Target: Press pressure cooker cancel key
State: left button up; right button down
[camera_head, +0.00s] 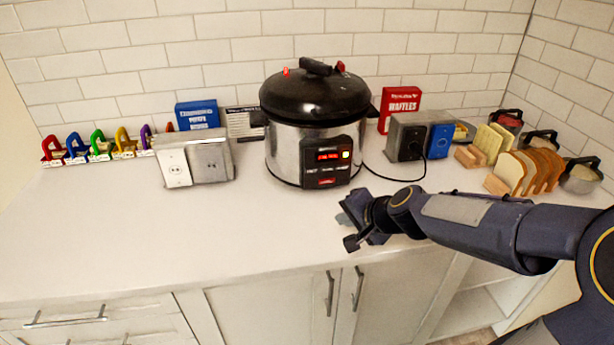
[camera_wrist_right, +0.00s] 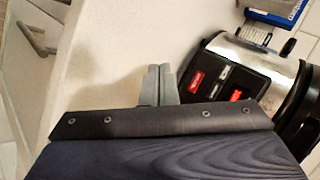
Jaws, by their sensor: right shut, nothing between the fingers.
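The pressure cooker (camera_head: 300,148) stands upright on the counter, a steel pot with a black lid. Its black control panel (camera_head: 328,162) faces forward, with a red lit display and small keys; the key labels are too small to read. The cooker also shows tilted at the right of the right wrist view (camera_wrist_right: 237,48), with its panel (camera_wrist_right: 216,82). My right gripper (camera_head: 346,220) is in front of and right of the panel, apart from it, low near the counter's front edge. Its fingers (camera_wrist_right: 158,80) are shut and empty. My left gripper is not in view.
The front counter (camera_head: 180,235) is clear.

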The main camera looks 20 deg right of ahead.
aim_at(327, 182)
jog(key=w, duration=0.1)
jog(key=w+d+f+m, duration=0.1)
jog(key=shift+w, duration=0.35)
jog(key=shift+r, duration=0.1)
jog(key=shift+w+r+p, duration=0.1)
jog(key=shift+w+p, duration=0.4)
jog(key=shift+w, duration=0.05)
jog(key=w+p, duration=0.1)
jog(key=w, duration=0.1)
jog(key=w+d+p, duration=0.1)
jog(key=w+p, duration=0.2)
jog(key=w, duration=0.1)
jog(key=shift+w+d, duration=0.15)
jog(key=shift+d, duration=0.1)
jog(key=shift+w+d+p, duration=0.15)
jog(key=shift+w+p, duration=0.15)
jog(key=shift+w, duration=0.25)
jog(key=shift+w, duration=0.15)
dwell(0.8)
jog(key=shift+w+d, duration=0.1)
jog(key=shift+w, duration=0.15)
